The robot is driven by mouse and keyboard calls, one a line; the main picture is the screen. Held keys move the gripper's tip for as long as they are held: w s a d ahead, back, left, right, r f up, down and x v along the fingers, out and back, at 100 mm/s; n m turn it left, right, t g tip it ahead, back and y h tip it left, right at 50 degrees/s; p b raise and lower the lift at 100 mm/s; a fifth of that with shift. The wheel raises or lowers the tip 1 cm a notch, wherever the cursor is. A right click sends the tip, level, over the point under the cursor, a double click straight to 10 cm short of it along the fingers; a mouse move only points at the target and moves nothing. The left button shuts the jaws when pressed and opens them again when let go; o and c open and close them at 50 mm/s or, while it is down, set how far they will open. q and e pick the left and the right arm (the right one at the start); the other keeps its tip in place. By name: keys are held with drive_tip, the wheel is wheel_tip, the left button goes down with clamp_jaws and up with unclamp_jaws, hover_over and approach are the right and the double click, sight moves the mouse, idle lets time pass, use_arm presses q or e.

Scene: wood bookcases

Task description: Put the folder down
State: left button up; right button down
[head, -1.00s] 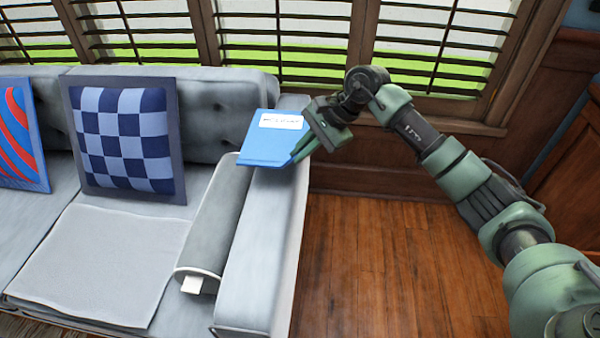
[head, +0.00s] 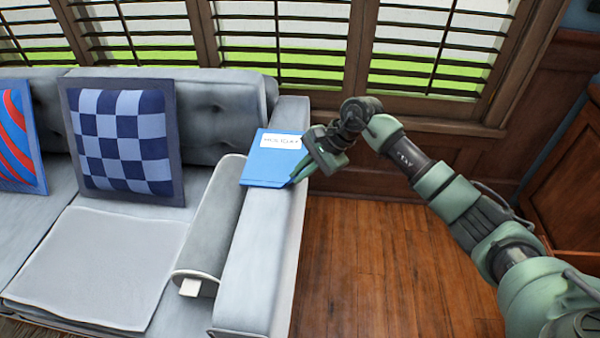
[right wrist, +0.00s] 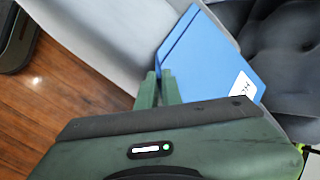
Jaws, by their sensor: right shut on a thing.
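The blue folder (head: 268,165) with a white label lies over the sofa's right armrest (head: 262,240) in the head view. My right gripper (head: 303,172) is shut on the folder's right edge. In the right wrist view the green fingers (right wrist: 158,88) meet the edge of the folder (right wrist: 210,60), which is close above or on the grey armrest; I cannot tell if it rests fully on it. My left gripper is not in view.
The grey sofa holds a checked blue cushion (head: 124,138), a red and blue cushion (head: 18,140) and a grey bolster (head: 212,220) beside the armrest. The wood floor (head: 370,270) right of the sofa is clear. Windows with blinds (head: 285,40) stand behind.

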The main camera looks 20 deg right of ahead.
drive_tip(key=c, duration=1.6)
unclamp_jaws()
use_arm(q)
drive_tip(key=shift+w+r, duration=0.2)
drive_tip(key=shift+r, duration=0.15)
